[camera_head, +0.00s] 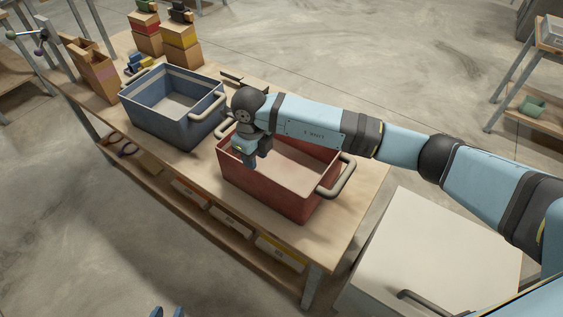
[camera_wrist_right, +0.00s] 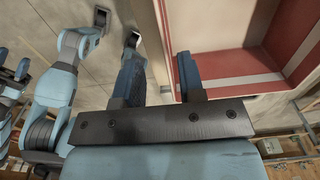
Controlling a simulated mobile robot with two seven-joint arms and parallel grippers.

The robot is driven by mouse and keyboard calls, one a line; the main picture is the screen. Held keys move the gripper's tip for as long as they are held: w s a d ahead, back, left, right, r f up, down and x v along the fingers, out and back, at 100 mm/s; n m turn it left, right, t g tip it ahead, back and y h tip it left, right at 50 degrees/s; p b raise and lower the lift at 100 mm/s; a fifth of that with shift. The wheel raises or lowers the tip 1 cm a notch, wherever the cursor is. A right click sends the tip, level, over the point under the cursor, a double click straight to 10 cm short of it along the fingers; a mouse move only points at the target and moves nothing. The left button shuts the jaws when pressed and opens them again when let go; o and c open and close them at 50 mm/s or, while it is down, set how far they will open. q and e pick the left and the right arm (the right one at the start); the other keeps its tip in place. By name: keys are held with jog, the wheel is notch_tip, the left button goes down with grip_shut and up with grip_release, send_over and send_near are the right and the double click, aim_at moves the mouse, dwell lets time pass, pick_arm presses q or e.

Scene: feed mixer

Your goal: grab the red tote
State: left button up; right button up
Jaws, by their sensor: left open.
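The red tote (camera_head: 275,190) stands upright on the workbench, open and seemingly empty, with grey handles at its two ends. My right gripper (camera_head: 249,161) points down at the tote's near left wall, close to the rim. In the right wrist view its fingers (camera_wrist_right: 160,75) are apart, with the red tote's wall (camera_wrist_right: 172,38) showing between them; I cannot tell whether they touch it. My right arm crosses above the tote and hides part of its far rim. My left gripper (camera_head: 167,312) is open, only its blue tips showing at the bottom edge, away from the tote.
A blue tote (camera_head: 172,128) stands on the workbench (camera_head: 358,190) left of the red one. Cardboard boxes (camera_head: 182,48) with small parts stand at the bench's far left end. Labelled bins (camera_head: 279,254) sit on the lower shelf. A white-topped cabinet (camera_head: 435,240) stands right of the bench.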

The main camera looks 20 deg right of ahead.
aim_at(256, 171)
jog(key=shift+w+f, duration=0.1)
jog(key=shift+f, duration=0.75)
notch_tip(256, 171, down, 4)
jog(key=shift+w+f+p, duration=0.1)
jog(key=shift+p, duration=0.75)
jog(key=shift+f, duration=0.5)
jog(key=shift+c, duration=1)
grip_shut()
jog(key=shift+w, duration=0.1)
